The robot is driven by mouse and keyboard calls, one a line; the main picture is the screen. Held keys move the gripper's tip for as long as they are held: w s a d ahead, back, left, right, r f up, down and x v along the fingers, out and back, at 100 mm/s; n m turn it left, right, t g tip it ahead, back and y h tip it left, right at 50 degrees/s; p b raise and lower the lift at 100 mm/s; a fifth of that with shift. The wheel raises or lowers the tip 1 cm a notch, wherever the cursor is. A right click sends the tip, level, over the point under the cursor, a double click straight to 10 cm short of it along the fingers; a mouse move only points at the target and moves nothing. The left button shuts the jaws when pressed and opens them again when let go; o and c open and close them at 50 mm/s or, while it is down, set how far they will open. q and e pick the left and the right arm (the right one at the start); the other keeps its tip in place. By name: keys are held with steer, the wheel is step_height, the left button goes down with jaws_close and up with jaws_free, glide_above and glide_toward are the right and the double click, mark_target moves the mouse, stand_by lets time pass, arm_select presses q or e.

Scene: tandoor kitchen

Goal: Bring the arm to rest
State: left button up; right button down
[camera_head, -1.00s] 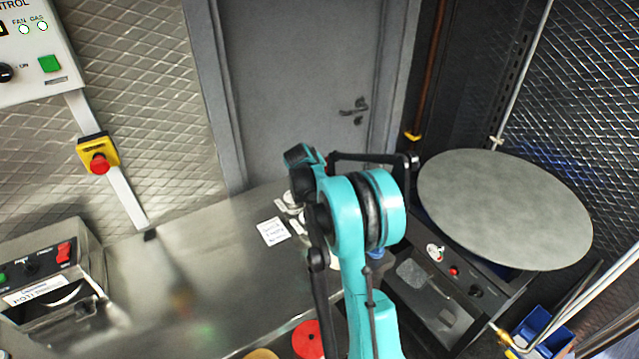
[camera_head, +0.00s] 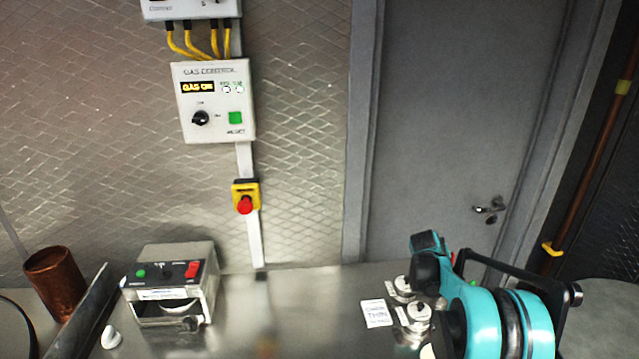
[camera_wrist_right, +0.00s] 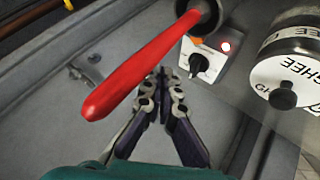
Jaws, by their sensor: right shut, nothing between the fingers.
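My right gripper (camera_wrist_right: 165,88) shows in the right wrist view with its fingertips together and nothing between them. It hangs over a grey surface, just beside and below a long red handle (camera_wrist_right: 140,65). I cannot tell how far apart the gripper and handle are. My teal right arm stands at the lower right of the head view, over the steel counter (camera_head: 300,315), and hides part of it. The right fingers do not show in the head view. My left gripper is in neither current view.
In the wrist view, a knob panel (camera_wrist_right: 208,62) and a canister marked GHEE (camera_wrist_right: 290,78) stand close on the right. In the head view, a roti machine (camera_head: 170,285), copper pot (camera_head: 55,283), lidded jars (camera_head: 415,315) and a label card (camera_head: 376,313) line the counter.

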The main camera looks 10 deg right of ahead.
steer(key=s+a+r+t+y, duration=0.1)
steer(key=s+a+r, duration=0.1)
steer(key=s+a, duration=0.35)
steer(key=s+a+r+n+y, duration=0.1)
steer(key=s+a+r+y, duration=0.15)
steer(key=a, duration=0.65)
steer(key=s+a+r+t, duration=0.1)
steer(key=s+a+r, duration=0.2)
steer(key=s+a, duration=0.35)
steer(key=s+a+f+y+b, duration=0.1)
steer(key=s+a+f+y, duration=0.1)
steer(key=s+a, duration=0.5)
steer(key=s+a+f+n+y, duration=0.1)
steer(key=s+a+f, duration=0.3)
steer(key=s+a, duration=0.4)
steer(key=shift+s+a+y+b, duration=0.25)
steer(key=shift+a+y+b, duration=0.1)
steer(key=shift+a+y, duration=0.15)
steer(key=shift+f, duration=0.1)
